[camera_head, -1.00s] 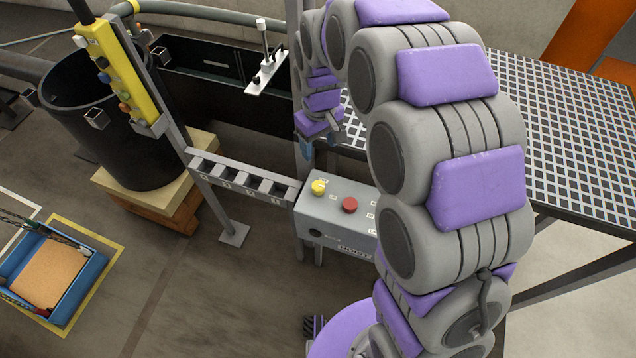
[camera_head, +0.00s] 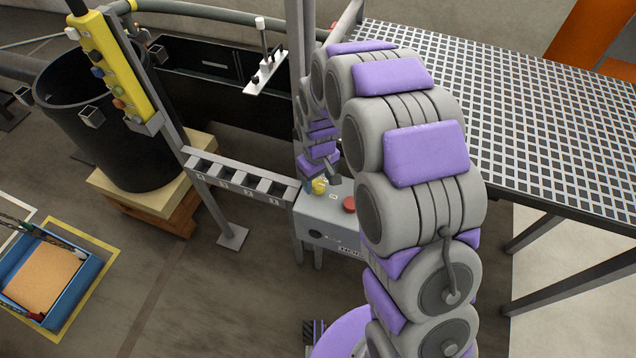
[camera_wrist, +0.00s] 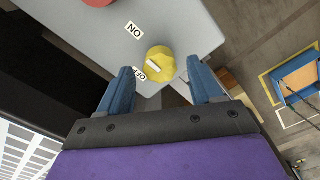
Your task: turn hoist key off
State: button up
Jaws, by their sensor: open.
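The hoist key is a yellow round knob (camera_wrist: 160,64) on top of the grey hoist box (camera_wrist: 190,28), with a pale bar across it. ON and OFF labels stand beside it in the wrist view; the OFF label is partly covered by the knob. In the head view the knob (camera_head: 318,187) sits on the box (camera_head: 325,215) close by my gripper (camera_head: 313,184). In the wrist view my gripper (camera_wrist: 160,88) is open, its two blue fingers apart, with the knob just beyond and between their tips. I cannot tell whether they touch it.
A red button (camera_head: 349,204) sits right of the knob on the box. A slotted grey rail (camera_head: 240,180) joins the box on the left. A metal grating table (camera_head: 560,130) stands at the right, and a black barrel (camera_head: 125,145) at the left.

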jog(key=shift+f, duration=0.8)
jog(key=shift+c, duration=0.2)
jog(key=c, duration=1)
